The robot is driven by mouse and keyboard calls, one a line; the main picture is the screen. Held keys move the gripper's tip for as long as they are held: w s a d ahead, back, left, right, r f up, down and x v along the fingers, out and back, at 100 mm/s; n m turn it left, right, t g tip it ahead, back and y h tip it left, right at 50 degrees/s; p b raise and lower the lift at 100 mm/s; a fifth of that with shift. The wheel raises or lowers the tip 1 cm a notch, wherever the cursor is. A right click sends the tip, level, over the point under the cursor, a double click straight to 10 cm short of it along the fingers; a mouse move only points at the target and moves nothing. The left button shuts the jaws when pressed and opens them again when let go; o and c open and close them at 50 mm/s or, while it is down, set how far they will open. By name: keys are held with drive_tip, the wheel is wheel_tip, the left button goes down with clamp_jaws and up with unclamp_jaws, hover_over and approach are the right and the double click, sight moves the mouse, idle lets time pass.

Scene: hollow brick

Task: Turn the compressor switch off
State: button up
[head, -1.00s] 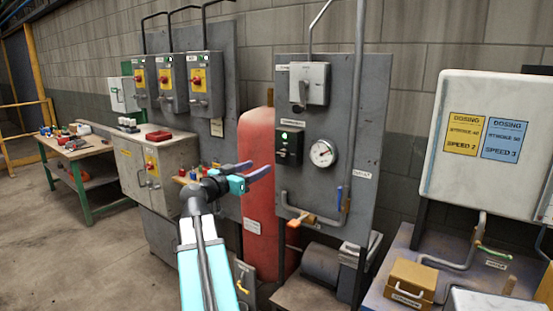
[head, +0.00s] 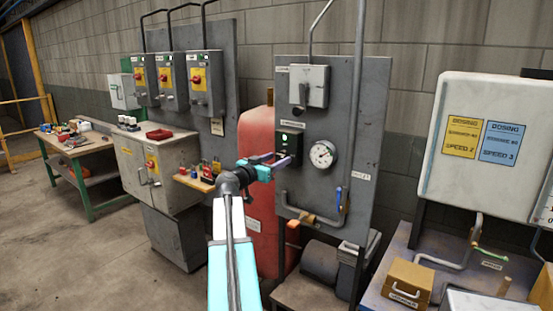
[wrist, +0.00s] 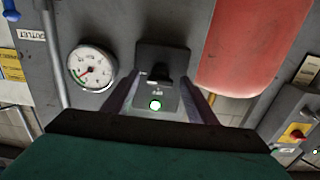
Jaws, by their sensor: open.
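In the wrist view my gripper's fingers (wrist: 160,100) stand on either side of the lamp and box. I cannot tell whether they touch the box.
A round gauge (head: 322,154) sits right of the switch. A grey isolator box (head: 309,85) is above it. A red tank (head: 257,130) stands behind my arm. Pipes with a blue-handled valve (head: 339,197) run below and right. A dosing cabinet (head: 485,140) is farther right.

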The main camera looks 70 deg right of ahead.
drive_tip(key=shift+d, duration=0.15)
drive_tip(key=c, duration=1.1)
drive_tip(key=shift+o, duration=0.2)
